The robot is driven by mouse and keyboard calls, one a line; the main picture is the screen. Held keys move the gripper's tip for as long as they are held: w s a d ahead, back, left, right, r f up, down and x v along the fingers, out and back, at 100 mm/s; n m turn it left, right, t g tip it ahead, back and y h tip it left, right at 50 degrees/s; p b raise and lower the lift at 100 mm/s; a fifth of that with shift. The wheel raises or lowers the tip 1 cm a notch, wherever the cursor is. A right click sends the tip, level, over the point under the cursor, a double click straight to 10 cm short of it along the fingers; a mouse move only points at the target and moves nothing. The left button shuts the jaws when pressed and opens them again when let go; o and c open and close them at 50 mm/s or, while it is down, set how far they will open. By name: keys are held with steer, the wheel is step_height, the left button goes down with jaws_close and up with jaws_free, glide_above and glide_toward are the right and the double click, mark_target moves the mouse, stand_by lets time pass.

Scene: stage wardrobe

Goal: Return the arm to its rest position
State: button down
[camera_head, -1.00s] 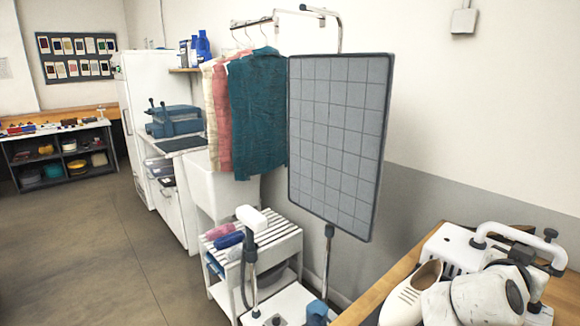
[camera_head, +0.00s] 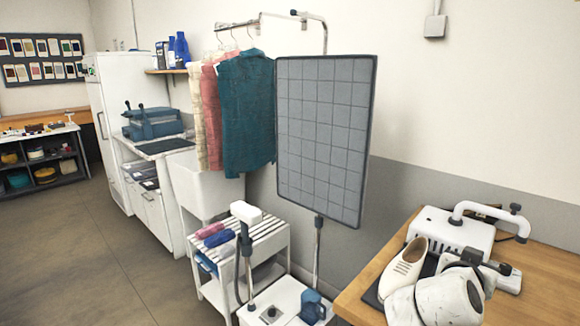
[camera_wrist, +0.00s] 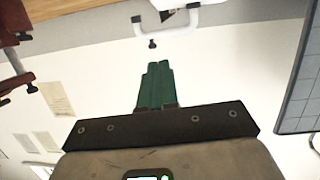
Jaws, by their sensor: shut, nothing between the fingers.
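My gripper (camera_wrist: 155,82) shows in the wrist view with its two green fingers pressed together, shut and empty. Nothing touches the fingertips there. They point toward a white curved handle (camera_wrist: 184,22) at the top of that view. In the head view, white links of my arm show at the lower right, over the wooden table (camera_head: 350,306); I cannot make out the fingers there.
A white shoe (camera_head: 403,268) and a white machine with a curved pipe (camera_head: 455,232) stand close to my arm on the table. A gridded panel (camera_head: 325,130) stands left of it, also in the wrist view (camera_wrist: 305,95). A slatted rack (camera_head: 262,240) stands lower left. Open floor (camera_head: 90,250) lies left.

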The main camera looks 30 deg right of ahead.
steer(key=a+f+n+t+y, duration=0.2)
steer(key=a+f+n+y, duration=0.6)
steer(key=a+f, duration=0.75)
steer(key=s+a+f+n+g+y, duration=0.1)
steer(key=s+a+f+n+y, duration=0.25)
steer(key=a, duration=0.45)
steer(key=s+a+f+n+y, duration=0.3)
steer(key=s+a+f, duration=0.15)
steer(key=a, duration=0.35)
steer(key=s+d+f+g, duration=0.1)
steer(key=s+f+g, duration=0.3)
steer(key=s, duration=0.6)
steer(key=shift+s+d+f+m, duration=0.25)
steer(key=shift+d+f+m, duration=0.1)
steer(key=shift+f, duration=0.2)
